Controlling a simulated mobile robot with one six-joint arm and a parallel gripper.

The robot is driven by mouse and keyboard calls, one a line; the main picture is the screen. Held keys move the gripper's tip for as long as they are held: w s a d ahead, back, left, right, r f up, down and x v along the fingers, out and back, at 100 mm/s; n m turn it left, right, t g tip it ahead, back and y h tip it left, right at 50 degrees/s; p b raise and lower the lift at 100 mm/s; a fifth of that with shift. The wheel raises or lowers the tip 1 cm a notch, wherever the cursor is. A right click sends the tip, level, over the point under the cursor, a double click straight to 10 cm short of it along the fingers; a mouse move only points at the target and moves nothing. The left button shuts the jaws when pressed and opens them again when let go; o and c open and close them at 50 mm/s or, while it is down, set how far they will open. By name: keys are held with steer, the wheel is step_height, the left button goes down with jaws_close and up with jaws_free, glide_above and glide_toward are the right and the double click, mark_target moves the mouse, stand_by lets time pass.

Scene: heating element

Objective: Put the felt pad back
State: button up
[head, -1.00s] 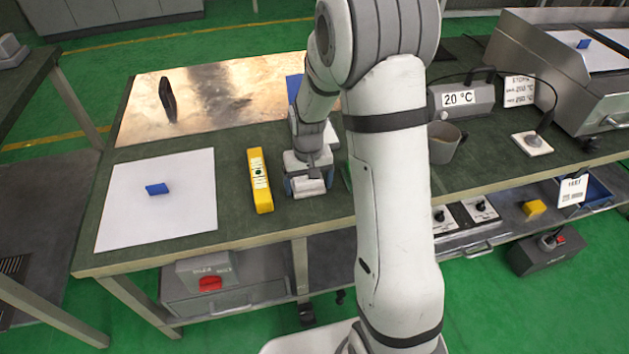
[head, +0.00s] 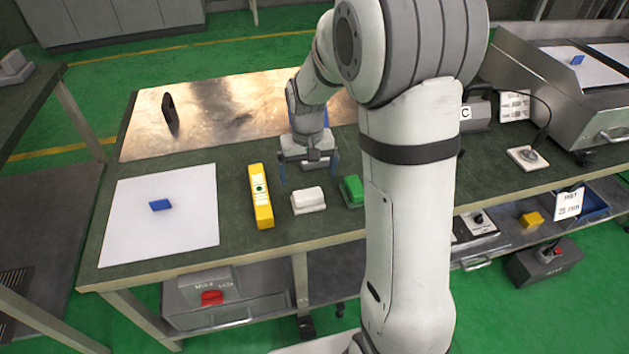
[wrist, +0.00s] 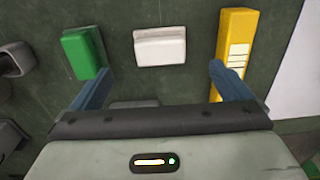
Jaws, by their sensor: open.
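A white block with rounded edges (head: 308,200), which I take to be the felt pad, lies flat on the dark green bench top between the yellow level (head: 261,197) and a green block (head: 352,191). I cannot make out felt on it. The same white block shows at the top middle of the wrist view (wrist: 160,46). My gripper (head: 309,172) is just behind the white block, apart from it, with its blue fingers spread. In the wrist view my gripper (wrist: 162,84) is open and nothing is between the fingertips.
A white sheet with a small blue piece (head: 160,205) lies at the left. Behind is a shiny copper-coloured plate (head: 220,105) with a black upright object (head: 170,114). A steel appliance (head: 545,75) stands at the right. Bare bench lies in front of the white block.

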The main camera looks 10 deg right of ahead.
steer(key=s+d+r, duration=0.1)
steer(key=s+r, duration=0.3)
steer(key=s, duration=0.6)
steer(key=s+r+t, duration=0.1)
steer(key=s+r, duration=0.4)
steer(key=s, duration=0.5)
steer(key=shift+s+d+t, duration=0.25)
steer(key=shift+d+t, duration=0.05)
steer(key=shift+d, duration=0.05)
